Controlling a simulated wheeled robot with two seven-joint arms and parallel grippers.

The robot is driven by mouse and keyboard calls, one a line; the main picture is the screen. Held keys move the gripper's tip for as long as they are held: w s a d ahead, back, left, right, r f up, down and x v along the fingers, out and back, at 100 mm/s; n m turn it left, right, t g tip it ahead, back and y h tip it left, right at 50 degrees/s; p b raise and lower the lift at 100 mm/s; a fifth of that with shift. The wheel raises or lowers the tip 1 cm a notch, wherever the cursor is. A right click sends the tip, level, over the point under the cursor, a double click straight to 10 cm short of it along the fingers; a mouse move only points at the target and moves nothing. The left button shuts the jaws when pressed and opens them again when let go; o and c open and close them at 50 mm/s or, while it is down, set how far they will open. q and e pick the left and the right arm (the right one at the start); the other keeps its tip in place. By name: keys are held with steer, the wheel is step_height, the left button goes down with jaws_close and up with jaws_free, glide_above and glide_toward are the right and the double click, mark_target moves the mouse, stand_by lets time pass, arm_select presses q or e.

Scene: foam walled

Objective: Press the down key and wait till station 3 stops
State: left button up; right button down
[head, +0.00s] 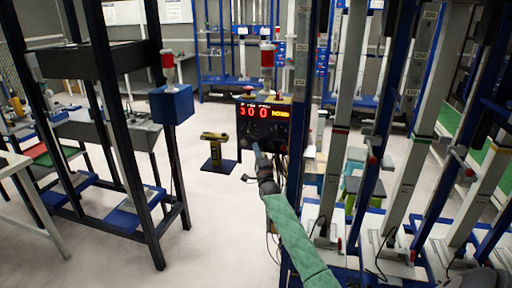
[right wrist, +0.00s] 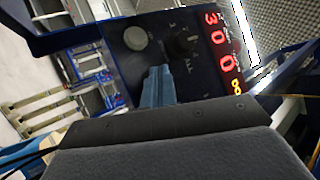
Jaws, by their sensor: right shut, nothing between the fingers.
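A dark control box (head: 262,127) stands in the middle of the head view, with red digits reading 3 0 0 and a small yellow word beside them that is too small to read for certain. In the right wrist view the box's panel (right wrist: 205,75) shows a pale round button (right wrist: 135,38) and a black knob (right wrist: 183,42) beside the red digits. No key can be read as down. My right gripper (head: 256,148) is shut and empty, its tips at the lower panel; they also show in the wrist view (right wrist: 157,82), below the knob. Contact cannot be told. My left gripper is out of view.
Tall grey columns (head: 415,160) on a blue base stand close on the right; none is readably marked station 3. A dark frame (head: 115,130) with a blue box (head: 172,104) stands left. A yellow and black stand (head: 214,152) is behind. The pale floor centre-left is clear.

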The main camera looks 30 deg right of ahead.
stand_by(0.3)
steer(key=shift+s+a+p, duration=0.35)
steer(key=shift+s+a, duration=0.25)
steer(key=shift+a, duration=0.1)
steer(key=s+a+p, duration=0.2)
steer(key=s+a, duration=0.1)
steer(key=shift+s+a, duration=0.15)
steer(key=shift+a, duration=0.25)
stand_by(0.3)
stand_by(0.8)
